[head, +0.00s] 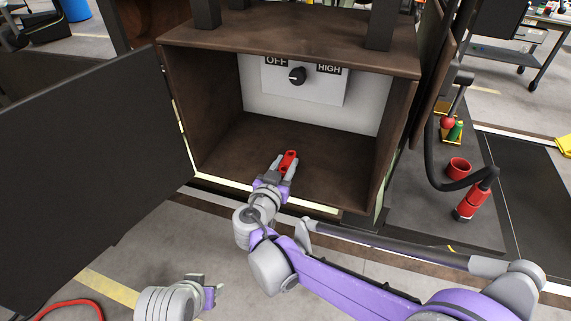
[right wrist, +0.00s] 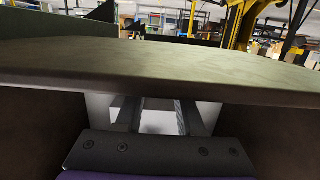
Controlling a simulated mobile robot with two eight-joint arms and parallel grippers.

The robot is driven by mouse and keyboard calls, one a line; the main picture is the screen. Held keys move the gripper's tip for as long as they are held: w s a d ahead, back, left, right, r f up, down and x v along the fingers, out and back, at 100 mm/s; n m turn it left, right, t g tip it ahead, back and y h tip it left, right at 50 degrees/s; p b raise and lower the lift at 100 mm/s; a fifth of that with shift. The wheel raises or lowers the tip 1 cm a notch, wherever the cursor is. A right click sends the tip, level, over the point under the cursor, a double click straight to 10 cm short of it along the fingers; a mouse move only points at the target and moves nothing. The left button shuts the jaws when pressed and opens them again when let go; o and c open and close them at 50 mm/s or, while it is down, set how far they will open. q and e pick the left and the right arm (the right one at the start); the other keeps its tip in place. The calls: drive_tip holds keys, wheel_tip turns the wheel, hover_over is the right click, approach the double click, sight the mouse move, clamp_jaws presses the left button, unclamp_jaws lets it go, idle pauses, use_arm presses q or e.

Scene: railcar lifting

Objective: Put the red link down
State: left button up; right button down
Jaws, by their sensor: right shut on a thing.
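The red link (head: 290,157) is held at the tips of my right gripper (head: 284,167), inside the open brown box (head: 230,155). The gripper is shut on it, with part of the link sticking out beyond the fingers. Whether the link touches the box floor I cannot tell. In the right wrist view my right gripper's fingers (right wrist: 157,115) reach under the box's top panel (right wrist: 160,62), and the link is not visible there. My left gripper (head: 211,290) is low in the head view, outside the box, and its jaw opening is unclear.
A knob (head: 297,76) on a panel marked OFF and HIGH is on the back wall. The box's dark door (head: 90,150) stands open at the left. A red cup (head: 459,168) and a red cylinder with a black hose (head: 471,203) are at the right. The box floor around the gripper is clear.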

drive_tip(key=shift+f, duration=0.1)
drive_tip(key=c, duration=0.9)
unclamp_jaws()
drive_tip(key=shift+f, duration=0.1)
drive_tip(key=o, duration=0.4)
drive_tip(key=shift+r, duration=0.25)
drive_tip(key=b+v, duration=0.1)
drive_tip(key=v, duration=1.1)
drive_tip(key=shift+f, duration=0.1)
